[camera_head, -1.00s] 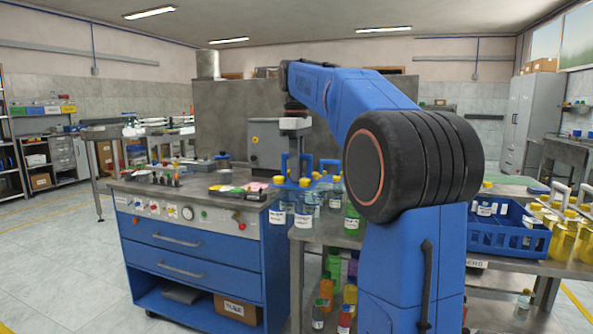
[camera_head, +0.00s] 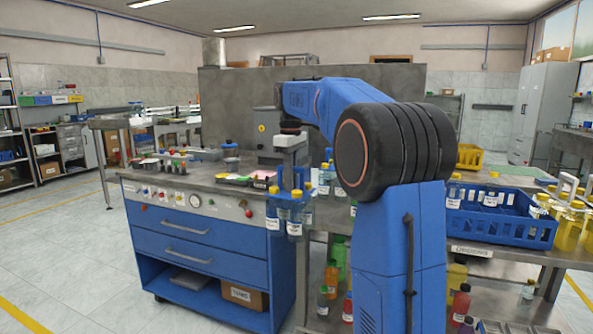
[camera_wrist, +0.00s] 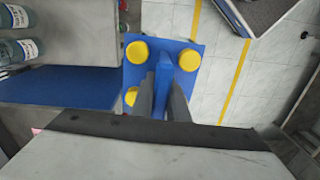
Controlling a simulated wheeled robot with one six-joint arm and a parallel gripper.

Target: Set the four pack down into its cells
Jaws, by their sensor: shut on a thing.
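In the wrist view my gripper (camera_wrist: 163,98) is shut on the upright handle of the blue carrier (camera_wrist: 185,83). Three yellow caps show there; the fourth corner is hidden by a finger. A blue divided crate (camera_head: 500,231) stands on the right bench, well apart from the pack; its cells are partly hidden from this angle.
A blue drawer cabinet (camera_head: 200,256) with a cluttered top stands left of the pack. Other bottles (camera_head: 325,183) stand close behind it. Yellow bottles (camera_head: 572,232) crowd the right bench beside the crate. Open floor (camera_head: 75,270) lies at the left.

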